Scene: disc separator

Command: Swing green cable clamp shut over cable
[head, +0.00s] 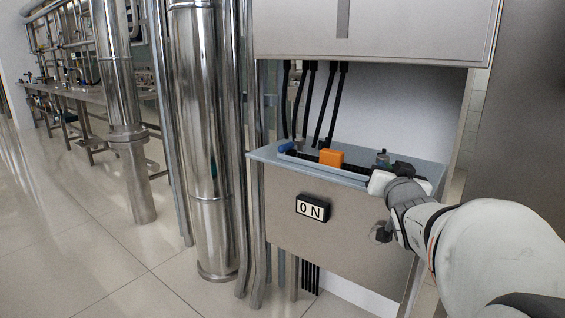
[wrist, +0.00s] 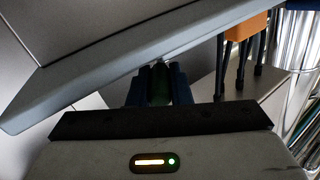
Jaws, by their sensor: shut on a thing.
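The green cable clamp (wrist: 160,88) shows as a dark green piece between the two blue-grey fingers of my gripper (wrist: 161,78) in the wrist view. The fingers are shut on it. In the head view my gripper (head: 384,172) is at the right end of the cabinet's ledge, and its body and arm hide the green clamp there. Several black cables (head: 312,100) run down from the upper box to the ledge. I cannot make out the cable at the green clamp or how far the clamp is swung.
An orange clamp (head: 331,157) and a blue clamp (head: 286,147) sit further left along the ledge (head: 262,153). An ON sign (head: 312,207) is on the cabinet front. The upper box (head: 375,35) overhangs the ledge. Steel pipes (head: 210,130) stand to the left.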

